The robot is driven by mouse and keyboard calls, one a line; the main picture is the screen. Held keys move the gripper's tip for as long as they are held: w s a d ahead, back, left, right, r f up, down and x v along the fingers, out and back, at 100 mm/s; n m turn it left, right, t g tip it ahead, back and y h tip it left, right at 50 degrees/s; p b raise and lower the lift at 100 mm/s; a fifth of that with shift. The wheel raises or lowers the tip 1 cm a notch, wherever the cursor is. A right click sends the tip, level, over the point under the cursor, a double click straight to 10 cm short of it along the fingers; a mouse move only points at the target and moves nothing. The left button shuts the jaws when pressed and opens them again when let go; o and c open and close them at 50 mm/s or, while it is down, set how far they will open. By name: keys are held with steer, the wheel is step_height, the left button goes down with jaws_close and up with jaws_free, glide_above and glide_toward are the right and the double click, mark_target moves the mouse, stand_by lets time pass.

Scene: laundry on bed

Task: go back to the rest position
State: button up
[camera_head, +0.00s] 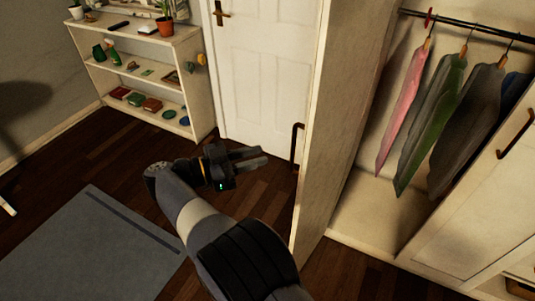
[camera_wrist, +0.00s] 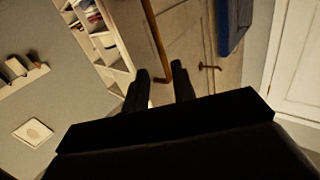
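My gripper (camera_head: 256,158) is stretched out over the dark wood floor, in front of the white door (camera_head: 262,70) in the head view. Its two fingers are apart with nothing between them. In the wrist view my gripper (camera_wrist: 162,82) also shows a gap between its dark fingers. A long brown handle (camera_wrist: 154,35) appears beyond that gap; I see no contact with it.
An open wardrobe with hanging clothes (camera_head: 445,110) stands at the right, its door panel (camera_head: 338,110) close to my arm. A low shelf (camera_head: 135,45) with small objects is at the back left. A grey rug (camera_head: 90,250) lies at the lower left. Floor between is clear.

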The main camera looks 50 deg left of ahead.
mark_target(295, 147)
stand_by(0.4)
steer(key=p+x, duration=0.2)
steer(key=x, duration=0.8)
steer(key=shift+w, duration=0.2)
steer(key=shift+d, duration=0.2)
